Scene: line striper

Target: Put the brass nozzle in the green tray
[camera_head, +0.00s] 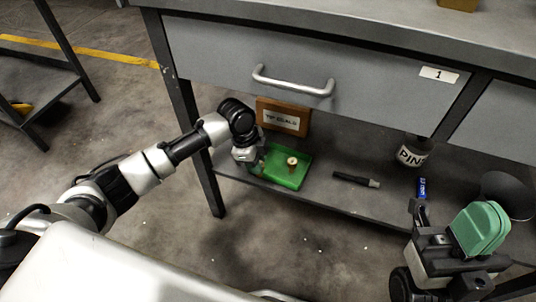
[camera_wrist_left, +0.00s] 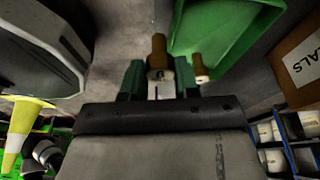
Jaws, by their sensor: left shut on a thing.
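My left gripper (camera_wrist_left: 158,80) is shut on a small brass nozzle (camera_wrist_left: 158,52), held between its green fingertips in the left wrist view. In the head view this gripper (camera_head: 256,165) is at the left edge of the green tray (camera_head: 282,180), low over the shelf; the held nozzle is hard to make out there. The tray also shows in the left wrist view (camera_wrist_left: 230,22), beyond and right of the nozzle. A second small brass piece (camera_head: 292,161) stands in the tray. My right gripper (camera_head: 460,235) is at the lower right; its jaw gap is unclear.
A brown box with a label (camera_head: 283,117) stands behind the tray. A dark marker-like tool (camera_head: 356,179), a blue battery-like item (camera_head: 422,188) and a cup marked PIN (camera_head: 412,152) are on the shelf to the right. The drawer with its handle (camera_head: 293,84) overhangs the shelf.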

